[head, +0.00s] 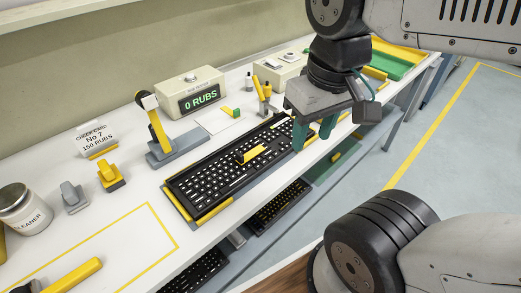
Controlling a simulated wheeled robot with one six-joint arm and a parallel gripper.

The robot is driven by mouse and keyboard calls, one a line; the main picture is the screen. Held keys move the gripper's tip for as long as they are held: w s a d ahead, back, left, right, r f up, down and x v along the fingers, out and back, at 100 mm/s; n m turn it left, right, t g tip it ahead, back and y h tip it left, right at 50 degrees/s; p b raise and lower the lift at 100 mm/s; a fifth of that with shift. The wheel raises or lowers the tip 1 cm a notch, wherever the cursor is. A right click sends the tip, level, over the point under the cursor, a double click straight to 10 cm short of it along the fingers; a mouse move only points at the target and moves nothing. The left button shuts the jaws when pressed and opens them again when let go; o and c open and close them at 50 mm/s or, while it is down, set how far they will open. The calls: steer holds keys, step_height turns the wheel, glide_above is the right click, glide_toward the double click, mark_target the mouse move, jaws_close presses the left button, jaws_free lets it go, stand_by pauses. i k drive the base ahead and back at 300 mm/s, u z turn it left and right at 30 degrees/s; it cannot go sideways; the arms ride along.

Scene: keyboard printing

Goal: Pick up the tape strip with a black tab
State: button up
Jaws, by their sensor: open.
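I cannot clearly make out a tape strip with a black tab. A small yellow piece with a dark end (250,154) lies on the black keyboard (210,180); it is too small to tell whether it is the strip. Another small yellow and green piece (229,112) lies on a white sheet left of the pen holder. My gripper (312,134) has green fingers, open and pointing down, above the right end of the keyboard. It hides part of the bench there. I see nothing between the fingers.
A grey stand with a yellow arm (160,135), a box reading "0 RUBS" (195,95) and a pen holder (264,97) stand behind the keyboard. A cleaner jar (22,208) stands at left. More keyboards (280,207) lie on the lower shelf. A yellow-outlined area (115,245) is bare.

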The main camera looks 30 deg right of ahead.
mark_target(242, 158)
steer(key=k, duration=1.2)
steer(key=z, duration=0.65)
steer(key=i, duration=1.2)
steer(key=u, duration=0.55)
